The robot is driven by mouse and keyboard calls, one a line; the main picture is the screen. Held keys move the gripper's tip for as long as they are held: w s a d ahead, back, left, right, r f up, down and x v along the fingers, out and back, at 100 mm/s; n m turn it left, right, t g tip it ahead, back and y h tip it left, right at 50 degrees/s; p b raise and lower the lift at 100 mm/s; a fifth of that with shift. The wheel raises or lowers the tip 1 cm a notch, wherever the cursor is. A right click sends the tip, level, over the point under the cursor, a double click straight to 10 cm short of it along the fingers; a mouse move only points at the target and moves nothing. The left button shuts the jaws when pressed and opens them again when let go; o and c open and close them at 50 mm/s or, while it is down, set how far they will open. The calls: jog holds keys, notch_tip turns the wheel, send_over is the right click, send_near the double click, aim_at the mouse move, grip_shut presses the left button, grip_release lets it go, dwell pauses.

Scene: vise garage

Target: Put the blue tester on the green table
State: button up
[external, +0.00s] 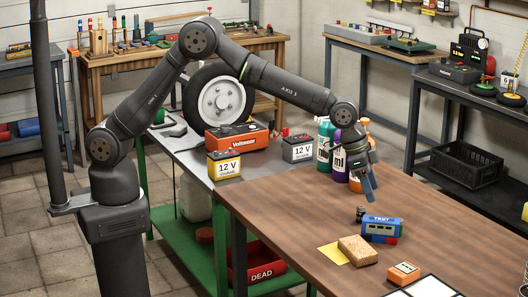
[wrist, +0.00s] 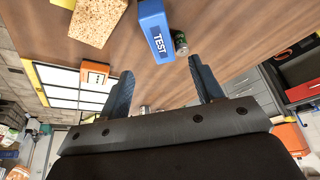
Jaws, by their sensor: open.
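The blue tester (external: 383,227), marked TEST, lies on the brown wooden table (external: 300,210) in the external view. In the wrist view the tester (wrist: 155,30) is just beyond my fingertips, a little left of the middle between them. My gripper (external: 368,190) hangs above and slightly left of the tester, apart from it. In the wrist view my gripper (wrist: 160,68) is open with nothing between its fingers. The green table (external: 187,235) has a grey top and a green frame and lower shelf. It stands left of the wooden table.
A small dark can (external: 360,213) stands close beside the tester. A sponge (external: 357,250), a yellow sheet (external: 332,254) and an orange box (external: 403,273) lie nearby. Bottles (external: 325,145) stand behind my gripper. Batteries (external: 224,165), a Voltmeer box (external: 236,137) and a wheel (external: 216,100) occupy the green table.

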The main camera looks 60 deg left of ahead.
aim_at(378, 219)
jog(key=s+v, duration=0.1)
jog(key=v, duration=0.3)
jog(key=x, duration=1.1)
jog(key=shift+w+d+f, duration=0.1)
jog(key=shift+w+f, duration=0.2)
jog(key=shift+a+x, duration=0.15)
jog(key=shift+x, duration=1.2)
jog(key=shift+a+x, duration=0.15)
jog(key=shift+x, duration=1.15)
jog(key=shift+c, duration=0.2)
jog(key=c, duration=1.2)
jog(key=shift+r, duration=0.1)
